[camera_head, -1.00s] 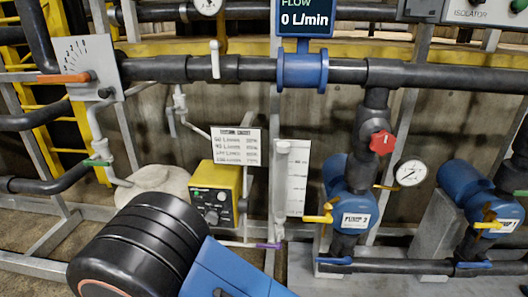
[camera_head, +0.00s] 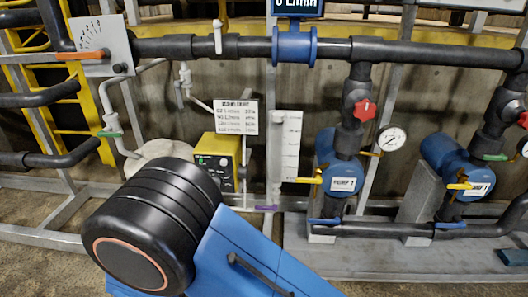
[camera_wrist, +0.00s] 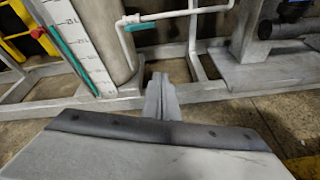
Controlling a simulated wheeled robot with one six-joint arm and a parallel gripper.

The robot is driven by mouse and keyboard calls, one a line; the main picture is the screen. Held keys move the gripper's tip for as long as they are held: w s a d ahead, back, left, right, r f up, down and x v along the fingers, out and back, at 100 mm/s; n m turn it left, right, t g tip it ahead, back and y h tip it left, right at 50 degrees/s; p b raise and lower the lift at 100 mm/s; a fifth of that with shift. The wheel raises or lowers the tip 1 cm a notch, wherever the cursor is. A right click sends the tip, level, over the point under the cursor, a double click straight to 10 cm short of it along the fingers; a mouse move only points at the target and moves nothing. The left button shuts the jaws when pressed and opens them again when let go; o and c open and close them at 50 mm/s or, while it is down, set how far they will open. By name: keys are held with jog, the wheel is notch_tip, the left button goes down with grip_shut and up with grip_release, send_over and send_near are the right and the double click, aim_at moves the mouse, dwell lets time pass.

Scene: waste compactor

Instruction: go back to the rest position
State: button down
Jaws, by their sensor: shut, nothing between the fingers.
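My gripper (camera_wrist: 162,82) shows in the wrist view as a narrow grey pair of fingers, shut and with nothing held. My gripper does not show in the head view. There, my black-and-blue arm links fill the lower middle and hide part of the floor and frame.
In the head view, a yellow dosing pump (camera_head: 217,163), a scaled cylinder (camera_head: 288,150), the blue pump 2 (camera_head: 338,165) and a second blue pump (camera_head: 445,165) stand behind my arm. A dark pipe (camera_head: 240,47) runs above. Floor shows at lower left.

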jog(key=w+d+r+m+g+h, duration=0.2)
jog(key=w+d+r+m+h, duration=0.15)
jog(key=d+r, duration=0.35)
jog(key=w+d+r+m+g+h, duration=0.15)
jog(key=w+d+r+m, duration=0.3)
jog(key=d, duration=0.45)
jog(key=d+r+m+g+h, duration=0.15)
jog(key=d+r+m, duration=0.25)
jog(key=d, duration=0.5)
jog(key=d+r+m+g, duration=0.3)
jog(key=d+r, duration=0.1)
jog(key=d, duration=0.4)
jog(key=s+d+r+m+g+y, duration=0.1)
jog(key=s+d+r+m+g, duration=0.2)
jog(key=d, duration=0.4)
jog(key=s+d+r+m+g+y, duration=0.1)
jog(key=s+d+r+m, duration=0.35)
jog(key=d, duration=0.25)
jog(key=s+d+r+m+t+y, duration=0.1)
jog(key=s+d+r+m+y, duration=0.1)
jog(key=s+m, duration=0.2)
jog(key=s+d+r+m+t+y, duration=0.1)
jog(key=s+d+r+m+y, duration=0.1)
jog(key=s+m, duration=0.3)
jog(key=shift+s+r+t+y, duration=0.3)
jog(key=shift+s+r+y, duration=0.45)
jog(key=shift+s, duration=1.35)
jog(key=shift+m, duration=0.25)
